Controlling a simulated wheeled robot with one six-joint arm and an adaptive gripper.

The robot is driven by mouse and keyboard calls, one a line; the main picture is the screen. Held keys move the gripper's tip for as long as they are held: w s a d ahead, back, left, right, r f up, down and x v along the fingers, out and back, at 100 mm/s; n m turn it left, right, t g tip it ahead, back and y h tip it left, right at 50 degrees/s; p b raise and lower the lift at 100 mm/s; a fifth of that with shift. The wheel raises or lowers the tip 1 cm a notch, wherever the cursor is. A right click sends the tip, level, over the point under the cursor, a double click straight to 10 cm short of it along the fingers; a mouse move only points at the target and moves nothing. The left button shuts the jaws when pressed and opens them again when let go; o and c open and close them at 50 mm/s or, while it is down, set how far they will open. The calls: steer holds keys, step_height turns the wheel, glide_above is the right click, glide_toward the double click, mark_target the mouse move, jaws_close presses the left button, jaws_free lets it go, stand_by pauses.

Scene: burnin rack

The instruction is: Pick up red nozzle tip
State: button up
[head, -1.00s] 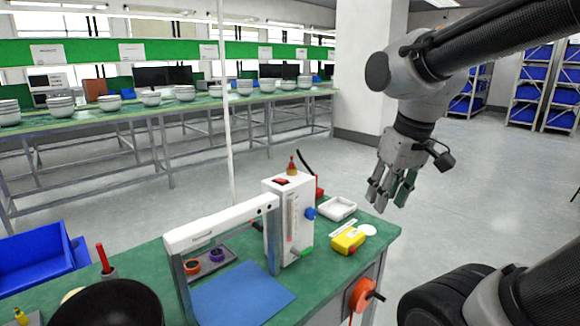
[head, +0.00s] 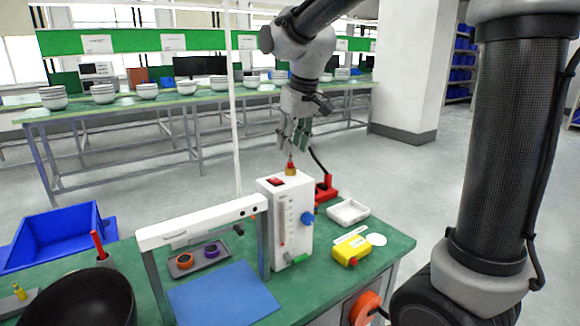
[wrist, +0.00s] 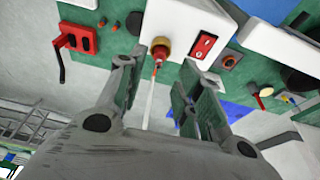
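The red nozzle tip (head: 290,165) stands upright on a brass fitting (head: 291,172) on top of the white instrument box (head: 285,215). In the wrist view the nozzle tip (wrist: 158,56) shows between and beyond my fingers. My gripper (head: 294,147) is above the nozzle, fingers pointing down. In the wrist view my gripper (wrist: 158,72) is open, with one finger on each side of the nozzle and nothing held. I cannot tell whether the fingers are level with the tip.
The box has a red switch (wrist: 204,45) and a blue knob (head: 307,218). A red stand with a black cable (head: 326,190), a white tray (head: 348,212) and a yellow device (head: 351,249) are to its right. A white gantry frame (head: 200,220) is to its left.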

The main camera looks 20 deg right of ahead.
mark_target(290, 164)
steer(key=x, duration=0.4)
steer(key=shift+w+f, duration=0.2)
steer(key=shift+f, duration=0.1)
steer(key=c, duration=0.7)
steer(key=shift+r, duration=0.1)
